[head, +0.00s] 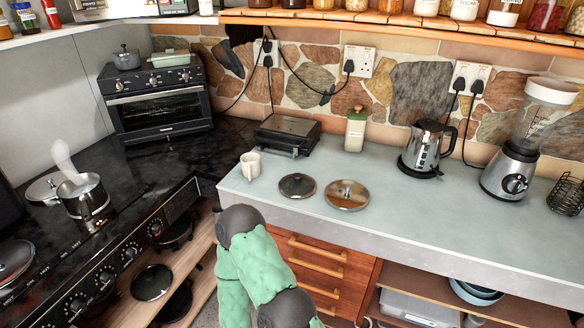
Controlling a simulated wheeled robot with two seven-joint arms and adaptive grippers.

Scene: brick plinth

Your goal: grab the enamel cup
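A cream cup (250,165), which looks like the enamel cup, stands upright at the left end of the grey-blue counter (420,205), near its front left corner. Its handle points left. Nothing touches it. Green and dark grey links of one of my arms rise at the bottom middle, in front of the drawers and below the cup. I cannot tell which arm it is. No fingertips of either gripper show.
A kettle (427,148) and a blender (520,150) stand further right. A steaming pot (84,196) is on the stove at left. The counter's front middle is clear.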

